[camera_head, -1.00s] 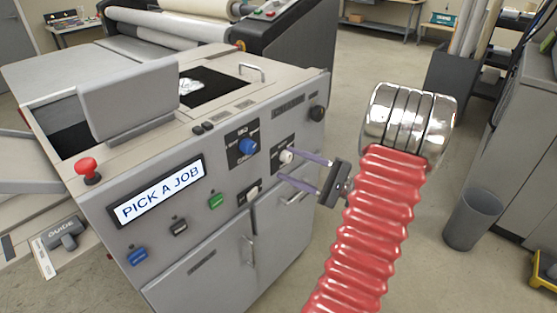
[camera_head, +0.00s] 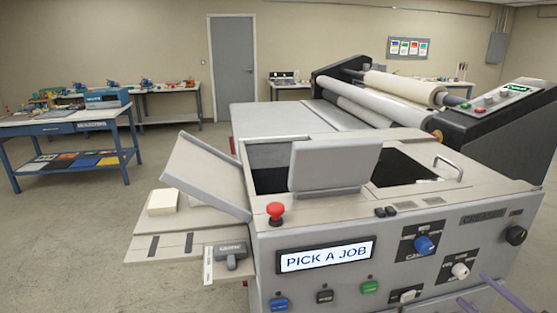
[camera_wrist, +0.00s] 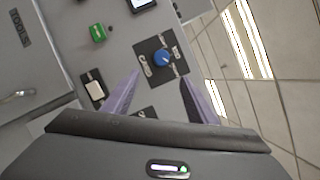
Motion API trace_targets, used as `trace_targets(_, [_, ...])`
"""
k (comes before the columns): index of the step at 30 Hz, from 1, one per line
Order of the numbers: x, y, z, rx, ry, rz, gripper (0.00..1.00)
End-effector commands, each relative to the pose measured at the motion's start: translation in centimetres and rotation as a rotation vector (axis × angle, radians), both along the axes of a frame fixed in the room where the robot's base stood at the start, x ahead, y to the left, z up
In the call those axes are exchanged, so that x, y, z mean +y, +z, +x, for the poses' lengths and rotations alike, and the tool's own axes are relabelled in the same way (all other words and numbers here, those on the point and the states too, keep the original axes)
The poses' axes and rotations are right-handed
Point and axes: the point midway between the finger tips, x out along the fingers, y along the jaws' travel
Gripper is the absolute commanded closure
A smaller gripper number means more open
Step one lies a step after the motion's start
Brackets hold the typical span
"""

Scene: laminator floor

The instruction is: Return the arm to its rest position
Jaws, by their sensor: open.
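My gripper (camera_wrist: 160,98) is open and empty in the wrist view. Its two purple fingers are apart, in front of the grey machine's control panel, with the blue knob (camera_wrist: 162,57) seen between and beyond them. In the head view only the purple fingers (camera_head: 487,297) show, at the lower right edge near the white knob (camera_head: 460,270); whether they touch the panel I cannot tell. The rest of my arm is out of the head view. The machine's display (camera_head: 326,256) reads "PICK A JOB".
The creaser machine (camera_head: 405,250) fills the front right, with a red stop button (camera_head: 275,212) and a green button (camera_head: 370,287). A laminator with rollers (camera_head: 395,85) stands behind. A blue workbench (camera_head: 60,125) is at left. Open floor lies between the bench and machine.

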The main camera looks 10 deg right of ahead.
Motion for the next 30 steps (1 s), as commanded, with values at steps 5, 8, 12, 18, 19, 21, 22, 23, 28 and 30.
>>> trace_targets(5, [0.7,-2.5,0.1,0.122,0.031,0.046,0.48])
trace_targets(8, [2.3,-4.9,-0.3,0.23,0.078,0.075,0.48])
trace_targets(12, [4.9,-7.3,-1.3,0.387,0.151,0.072,0.48])
trace_targets(18, [9.9,-9.2,-2.3,0.61,0.291,-0.022,0.48])
trace_targets(19, [10.6,-9.3,-2.4,0.641,0.315,-0.043,0.48])
trace_targets(21, [12.2,-9.7,-2.8,0.712,0.363,-0.101,0.48])
trace_targets(22, [12.9,-9.8,-2.9,0.739,0.383,-0.129,0.48])
trace_targets(23, [13.6,-9.9,-3.1,0.768,0.404,-0.158,0.48])
trace_targets(28, [16.5,-10.2,-4.1,0.9,0.5,-0.337,0.48])
trace_targets(30, [17.5,-10.1,-4.5,0.944,0.534,-0.416,0.48])
